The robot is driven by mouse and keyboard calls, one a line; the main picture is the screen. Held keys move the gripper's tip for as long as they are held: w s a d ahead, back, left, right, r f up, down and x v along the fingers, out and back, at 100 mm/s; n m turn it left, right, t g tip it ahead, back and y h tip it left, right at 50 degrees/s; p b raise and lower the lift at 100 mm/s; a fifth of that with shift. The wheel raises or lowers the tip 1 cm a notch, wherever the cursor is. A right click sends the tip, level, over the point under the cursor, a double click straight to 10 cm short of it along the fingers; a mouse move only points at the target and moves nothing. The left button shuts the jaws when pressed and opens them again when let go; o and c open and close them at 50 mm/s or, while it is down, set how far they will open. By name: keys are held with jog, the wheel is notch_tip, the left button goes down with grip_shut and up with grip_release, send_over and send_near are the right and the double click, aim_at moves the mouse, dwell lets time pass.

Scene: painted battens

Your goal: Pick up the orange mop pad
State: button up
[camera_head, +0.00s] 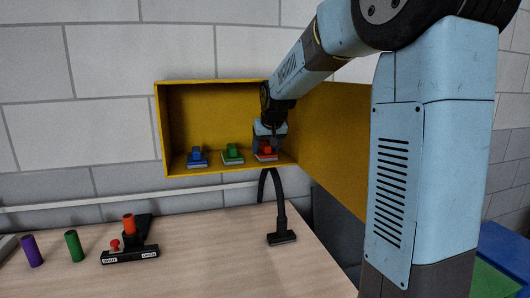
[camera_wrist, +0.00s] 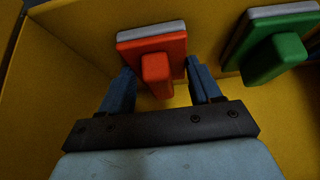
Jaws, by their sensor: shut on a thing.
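The orange mop pad (camera_head: 266,151) is at the right end of the yellow cabinet's floor, near its side wall. In the wrist view the orange mop pad (camera_wrist: 145,47) shows an orange block with an upright grip and a pale layer along its far edge. My gripper (camera_head: 267,142) reaches into the cabinet from above. Whether the pad touches the cabinet floor is hard to tell.
The open yellow cabinet (camera_head: 215,85) also holds a green mop pad (camera_head: 232,153) close by and a blue mop pad (camera_head: 197,156). Below, the wooden table (camera_head: 195,270) carries a purple cylinder (camera_head: 32,251), a green cylinder (camera_head: 74,246) and a black stand (camera_head: 283,237).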

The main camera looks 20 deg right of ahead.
jog(key=shift+r, duration=0.2)
jog(key=shift+s+r, duration=0.1)
jog(key=shift+s, duration=0.15)
jog(key=s, duration=1.7)
jog(key=shift+s, duration=0.3)
jog(key=o, duration=0.5)
jog(key=shift+c, duration=0.2)
jog(key=c, duration=0.3)
